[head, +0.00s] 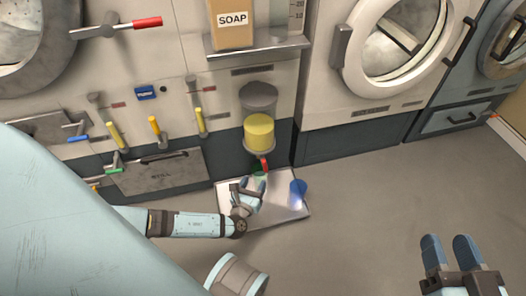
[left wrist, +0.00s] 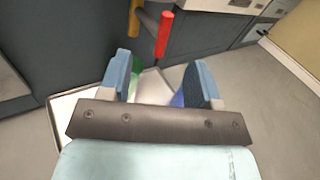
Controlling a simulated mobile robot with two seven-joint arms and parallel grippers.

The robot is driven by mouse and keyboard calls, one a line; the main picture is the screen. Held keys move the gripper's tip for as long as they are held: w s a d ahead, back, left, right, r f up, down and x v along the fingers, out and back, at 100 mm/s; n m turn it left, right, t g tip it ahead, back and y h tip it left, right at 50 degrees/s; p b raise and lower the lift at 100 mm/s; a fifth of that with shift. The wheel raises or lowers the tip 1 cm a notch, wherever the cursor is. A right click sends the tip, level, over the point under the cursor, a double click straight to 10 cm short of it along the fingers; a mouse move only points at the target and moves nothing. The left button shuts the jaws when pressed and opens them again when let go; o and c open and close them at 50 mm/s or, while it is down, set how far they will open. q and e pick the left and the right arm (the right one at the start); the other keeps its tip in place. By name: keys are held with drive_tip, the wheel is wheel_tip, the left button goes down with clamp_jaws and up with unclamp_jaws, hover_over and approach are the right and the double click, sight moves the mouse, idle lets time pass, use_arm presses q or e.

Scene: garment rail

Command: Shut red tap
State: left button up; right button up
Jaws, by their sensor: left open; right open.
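The red tap (head: 264,164) hangs below a yellow-filled container (head: 259,132) on the machine's front. In the left wrist view the red tap (left wrist: 164,35) is an upright red handle just beyond the fingertips, roughly between them. My left gripper (head: 250,184) is open and empty, just below and left of the tap; its two blue fingers also show in the left wrist view (left wrist: 158,62). No contact with the tap is visible. My right gripper (head: 452,243) is open and empty at the lower right, far from the tap.
A pale tray (head: 285,215) lies on the floor under the tap. A green item (head: 259,180) and a blue item (head: 298,188) are at it. Yellow levers (head: 155,125) and a red-handled lever (head: 147,22) are on the panel left. Floor at right is clear.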

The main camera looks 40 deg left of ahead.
sight(263, 164)
use_arm(q)
drive_tip(key=shift+b+x, duration=1.45)
drive_tip(key=shift+x, duration=3.25)
use_arm(e)
drive_tip(key=shift+w+d+r+n+t+y, duration=0.1)
drive_tip(key=shift+w+d+n+t+y, duration=0.2)
drive_tip(key=shift+n, duration=0.3)
drive_tip(key=shift+w+d+r+n+t+y, duration=0.1)
drive_tip(key=shift+w+d+n+t, duration=0.1)
drive_tip(key=shift+w+n+t, duration=0.3)
use_arm(q)
drive_tip(key=shift+f, duration=0.1)
use_arm(e)
drive_tip(key=shift+s, duration=0.1)
use_arm(q)
drive_tip(key=c, duration=0.9)
use_arm(e)
drive_tip(key=shift+r, duration=0.1)
